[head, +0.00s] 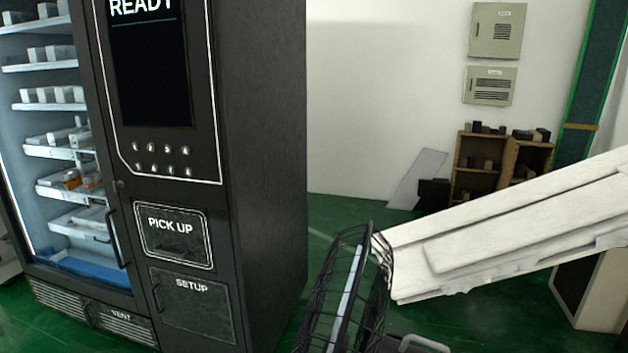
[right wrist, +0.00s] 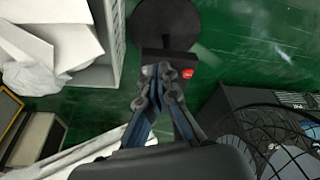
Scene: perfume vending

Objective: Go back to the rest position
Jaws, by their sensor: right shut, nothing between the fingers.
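My right gripper (right wrist: 165,76) shows in the right wrist view, pointing up in the picture. Its two fingers come together at the tips and hold nothing. Green floor lies around it, and it appears apart from the nearby things. Neither gripper shows in the head view, and my left gripper is in no view. The dark vending machine (head: 262,140) stands at the left of the head view, with a "READY" screen (head: 150,70), a closed "PICK UP" panel (head: 175,240) and a "SETUP" panel (head: 192,305).
White boards (head: 520,225) jut in from the right. A black wire fan (head: 348,295) stands at lower centre. A wooden shelf (head: 480,165) is by the back wall. A pale crate (right wrist: 103,45) stands left in the right wrist view. Green floor is open beside the machine.

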